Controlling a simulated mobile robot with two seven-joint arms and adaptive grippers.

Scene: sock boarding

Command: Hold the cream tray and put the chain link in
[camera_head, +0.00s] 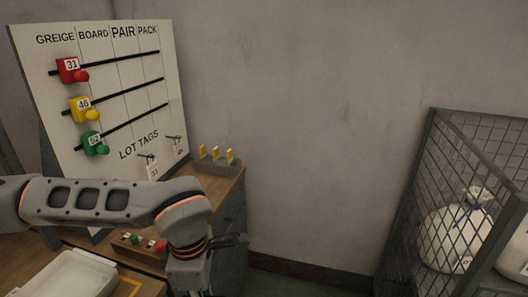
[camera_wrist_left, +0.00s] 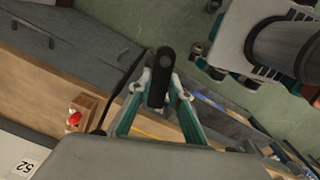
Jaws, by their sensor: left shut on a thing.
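The cream tray (camera_head: 65,277) lies on the wooden table at the lower left of the head view, partly cut off by the frame edge. My left gripper (camera_head: 232,243) hangs past the table's right side in the head view, small and dark there. In the left wrist view my left gripper (camera_wrist_left: 160,92) has its teal fingers closed on a dark oblong piece (camera_wrist_left: 161,76). I cannot tell for sure whether this piece is the chain link. No other chain link shows clearly. My right gripper is not in view.
A lettered board (camera_head: 120,95) with red, yellow and green markers stands behind the table. A wooden block (camera_head: 128,252) with coloured pegs sits beside the tray. A holder with yellow tags (camera_head: 215,160) stands on the cabinet. A mesh cage (camera_head: 455,190) with white sacks stands right.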

